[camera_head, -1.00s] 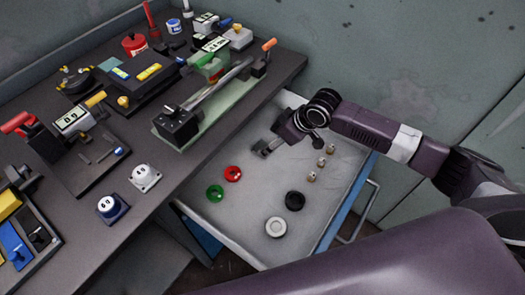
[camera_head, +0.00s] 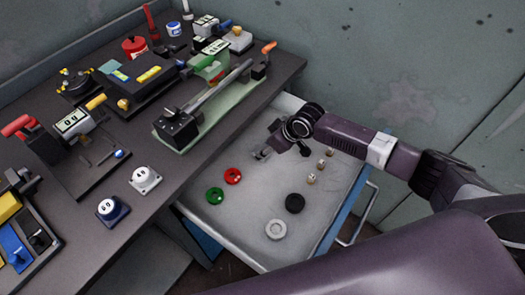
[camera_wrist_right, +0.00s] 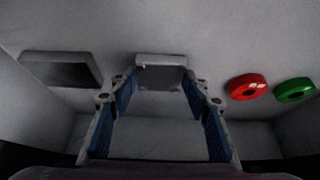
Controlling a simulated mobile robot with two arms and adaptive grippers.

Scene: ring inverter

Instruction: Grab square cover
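My right gripper (camera_head: 262,153) is low over the left inner part of the open drawer, with its arm reaching in from the right. In the right wrist view its two blue-padded fingers (camera_wrist_right: 160,82) are apart. A light grey square piece (camera_wrist_right: 160,60), which looks like a square cover, lies just beyond and between the fingertips. I cannot tell whether they touch it. A darker grey square piece (camera_wrist_right: 62,70) lies to the left in the wrist view. In the head view my gripper and arm hide these pieces. My left gripper is not in view.
The drawer (camera_head: 243,215) also holds a red ring (camera_head: 233,176), a green ring (camera_head: 215,196), a black disc (camera_head: 295,203), a white ring (camera_head: 276,230) and several small brass pieces (camera_head: 321,165). The dark workbench (camera_head: 185,170), crowded with tools, overhangs its left side.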

